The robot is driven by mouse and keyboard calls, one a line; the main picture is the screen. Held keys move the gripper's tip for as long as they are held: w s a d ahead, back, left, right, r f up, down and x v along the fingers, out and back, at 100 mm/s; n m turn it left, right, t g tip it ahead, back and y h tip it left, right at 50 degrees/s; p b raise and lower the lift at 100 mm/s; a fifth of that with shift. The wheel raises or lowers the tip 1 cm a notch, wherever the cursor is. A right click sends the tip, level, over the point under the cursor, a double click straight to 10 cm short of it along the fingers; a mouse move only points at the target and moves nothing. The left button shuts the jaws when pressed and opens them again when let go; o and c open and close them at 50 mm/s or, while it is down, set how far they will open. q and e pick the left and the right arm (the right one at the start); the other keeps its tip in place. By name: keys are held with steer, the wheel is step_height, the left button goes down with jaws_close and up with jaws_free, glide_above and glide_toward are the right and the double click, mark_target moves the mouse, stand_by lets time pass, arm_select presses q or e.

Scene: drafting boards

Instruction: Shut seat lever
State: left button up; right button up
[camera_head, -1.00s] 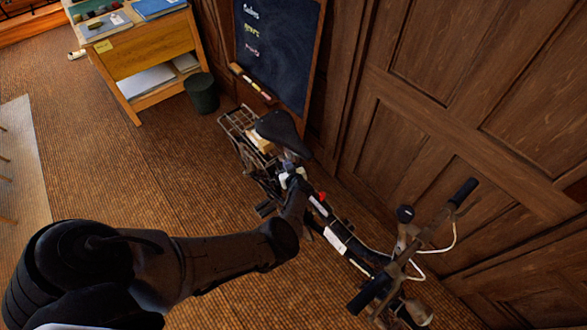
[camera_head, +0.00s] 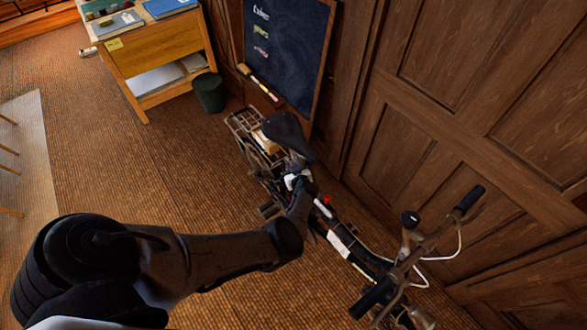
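A bicycle stands by the wooden wall, with its black seat (camera_head: 289,136) above the frame (camera_head: 345,243). My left arm comes in from the lower left, and my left gripper (camera_head: 300,192) is at the bike just below the seat, by the seat post area. Its fingers are small and dark here, so I cannot tell whether they are open or shut, or touching anything. A pale piece (camera_head: 292,181) shows near the fingers, and a small red part (camera_head: 327,200) is just right of them. I cannot make out the seat lever clearly. My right gripper is out of view.
The handlebar (camera_head: 420,248) with its cables is at the lower right. A rear rack (camera_head: 247,124) is behind the seat. A chalkboard (camera_head: 288,50), a dark bin (camera_head: 209,93) and a wooden desk (camera_head: 158,55) stand at the back. The floor left of the bike is clear.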

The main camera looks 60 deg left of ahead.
arm_select(q)
steer(key=shift+s+d+r+p, duration=0.1)
steer(key=shift+d+r+p, duration=0.35)
steer(key=shift+p, duration=0.1)
steer(key=p+v, duration=0.8)
steer(key=v, duration=0.4)
steer(key=shift+s+d, duration=0.2)
steer(key=shift+d, duration=0.2)
steer(key=shift+f, duration=0.1)
